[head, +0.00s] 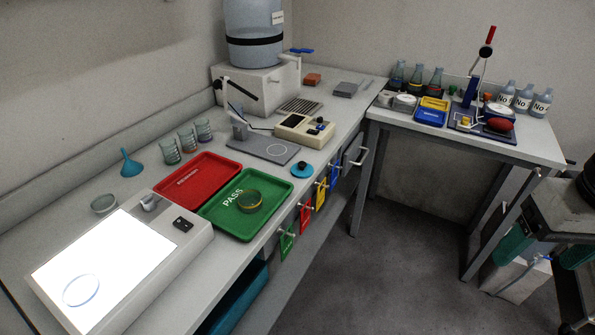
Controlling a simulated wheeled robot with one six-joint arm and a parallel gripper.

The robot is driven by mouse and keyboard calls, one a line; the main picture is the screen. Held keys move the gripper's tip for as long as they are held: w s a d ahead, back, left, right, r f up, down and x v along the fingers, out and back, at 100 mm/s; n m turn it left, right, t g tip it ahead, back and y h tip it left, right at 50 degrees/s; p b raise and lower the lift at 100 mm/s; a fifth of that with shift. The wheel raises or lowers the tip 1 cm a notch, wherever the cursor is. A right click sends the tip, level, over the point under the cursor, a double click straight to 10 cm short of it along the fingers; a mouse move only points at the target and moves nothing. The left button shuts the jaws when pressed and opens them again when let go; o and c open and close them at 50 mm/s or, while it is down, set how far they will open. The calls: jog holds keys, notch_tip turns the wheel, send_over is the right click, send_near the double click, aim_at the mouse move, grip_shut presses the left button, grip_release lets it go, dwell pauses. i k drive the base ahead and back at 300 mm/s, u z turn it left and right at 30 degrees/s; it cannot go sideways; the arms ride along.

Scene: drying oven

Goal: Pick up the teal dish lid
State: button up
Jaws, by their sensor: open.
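A small round teal piece with a dark knob (302,169), which looks like the teal dish lid, lies near the front edge of the long bench, right of the green tray. My gripper is not clearly visible in the head view.
A red tray (180,196), several beakers (187,139) and a teal funnel (130,163) stand behind. A grey plate (262,147) and a beige instrument (304,129) lie beyond the teal piece. Coloured tags (304,216) hang along the bench front. The floor (400,260) is open.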

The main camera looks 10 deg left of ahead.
aim_at(302, 169)
jog(key=z, duration=0.2)
jog(key=i, duration=1)
jog(key=u, duration=0.7)
